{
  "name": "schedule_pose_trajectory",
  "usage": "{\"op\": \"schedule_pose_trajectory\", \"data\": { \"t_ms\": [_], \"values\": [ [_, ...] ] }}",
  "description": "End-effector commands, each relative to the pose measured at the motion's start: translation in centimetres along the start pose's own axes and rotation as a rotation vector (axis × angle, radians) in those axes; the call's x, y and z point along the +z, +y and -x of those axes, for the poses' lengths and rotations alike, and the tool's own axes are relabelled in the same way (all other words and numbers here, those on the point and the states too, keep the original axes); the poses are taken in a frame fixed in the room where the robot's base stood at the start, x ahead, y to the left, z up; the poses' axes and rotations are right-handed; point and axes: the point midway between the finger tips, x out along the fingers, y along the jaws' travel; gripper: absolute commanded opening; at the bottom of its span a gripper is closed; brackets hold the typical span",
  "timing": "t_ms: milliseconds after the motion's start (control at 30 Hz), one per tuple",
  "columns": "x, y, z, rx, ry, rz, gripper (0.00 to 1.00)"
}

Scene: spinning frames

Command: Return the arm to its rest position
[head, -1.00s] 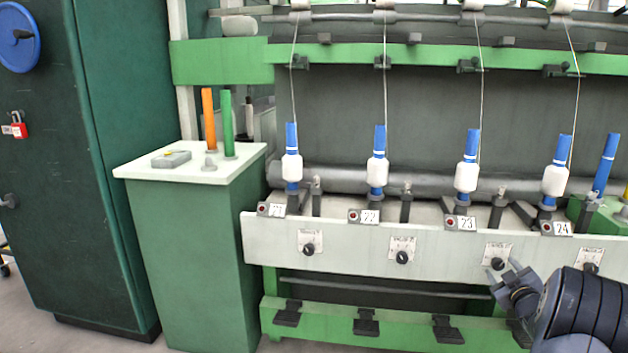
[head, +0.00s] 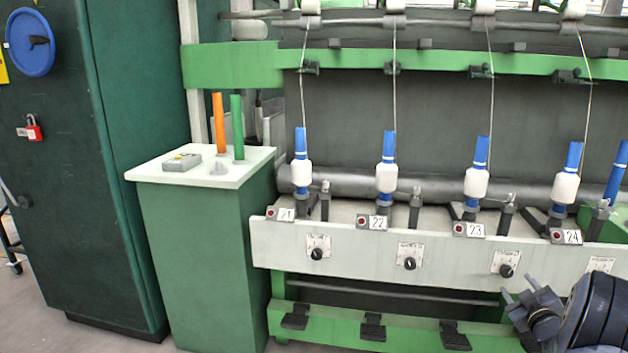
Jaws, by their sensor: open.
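My gripper (head: 519,291) is at the lower right of the head view, in front of the spinning frame's white front rail (head: 360,247). Its two fingers point up and to the left, apart, with nothing between them. It is below the knob (head: 506,271) under position 23; whether it touches the rail cannot be told. My dark arm fills the lower right corner and hides part of the machine.
Blue bobbins with white yarn stand at positions 21 (head: 302,172), 22 (head: 387,178), 23 (head: 477,182) and 24 (head: 566,187). A green stand (head: 200,250) holds an orange tube (head: 219,122) and a green tube (head: 238,127). A green cabinet (head: 90,180) stands left.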

Motion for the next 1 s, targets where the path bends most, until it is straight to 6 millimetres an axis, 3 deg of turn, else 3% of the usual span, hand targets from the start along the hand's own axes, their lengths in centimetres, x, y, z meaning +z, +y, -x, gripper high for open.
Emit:
{"op": "schedule_pose_trajectory", "data": {
  "t_ms": [300, 800, 933, 1000],
  "values": [
    [-0.2, 0.2, 6.1, 0.001, -0.003, 0.0, 0.52],
    [0.1, -0.2, -3.4, -0.001, 0.003, 0.002, 0.52],
    [0.1, -0.2, -5.4, 0.0, 0.003, 0.002, 0.52],
    [-0.2, 0.2, -5.1, -0.001, 0.005, -0.071, 0.52]
  ]
}}
